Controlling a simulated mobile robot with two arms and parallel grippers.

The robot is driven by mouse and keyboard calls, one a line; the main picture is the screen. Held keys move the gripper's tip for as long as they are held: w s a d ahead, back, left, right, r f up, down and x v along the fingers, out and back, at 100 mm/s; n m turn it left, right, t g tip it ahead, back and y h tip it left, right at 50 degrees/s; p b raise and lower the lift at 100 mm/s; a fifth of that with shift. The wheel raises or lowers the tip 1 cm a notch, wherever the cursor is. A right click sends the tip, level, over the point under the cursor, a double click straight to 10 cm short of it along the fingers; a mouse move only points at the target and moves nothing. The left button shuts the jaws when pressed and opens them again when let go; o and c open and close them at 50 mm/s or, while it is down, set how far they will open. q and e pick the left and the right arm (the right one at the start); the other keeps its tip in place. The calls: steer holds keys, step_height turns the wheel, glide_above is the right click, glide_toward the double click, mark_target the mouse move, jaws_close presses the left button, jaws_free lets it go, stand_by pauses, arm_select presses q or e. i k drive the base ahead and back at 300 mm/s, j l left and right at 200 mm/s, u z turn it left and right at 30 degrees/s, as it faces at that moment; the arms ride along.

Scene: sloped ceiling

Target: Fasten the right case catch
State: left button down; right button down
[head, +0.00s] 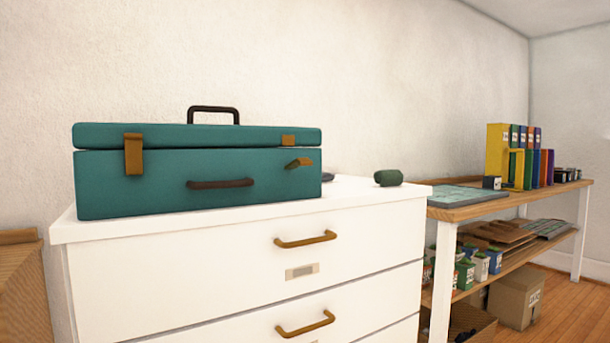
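A teal case (150,181) with its lid (220,136) down stands on top of a white chest of drawers. The right catch (299,163) is a brass flap on the case's lower front; it sticks outward at a tilt, apart from the small brass plate (288,141) on the lid's edge above it. The left catch (133,154) lies flat, upright across the seam between lid and body. A dark handle (220,183) is on the front and another dark handle (214,109) stands on the lid. Neither of my grippers is in view.
The white chest (240,262) has brass drawer handles (306,239). A dark green lump (388,177) lies on its top, right of the case. A wooden shelf unit (500,207) with binders, boxes and cans stands further right. The space before the case looks clear.

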mark_target(300, 161)
steer(key=i+l+u, duration=0.4)
steer(key=l, duration=0.2)
steer(key=i+l+u, duration=0.4)
steer(key=l, duration=0.3)
steer(key=i+l+u, duration=0.2)
steer(key=l, duration=0.2)
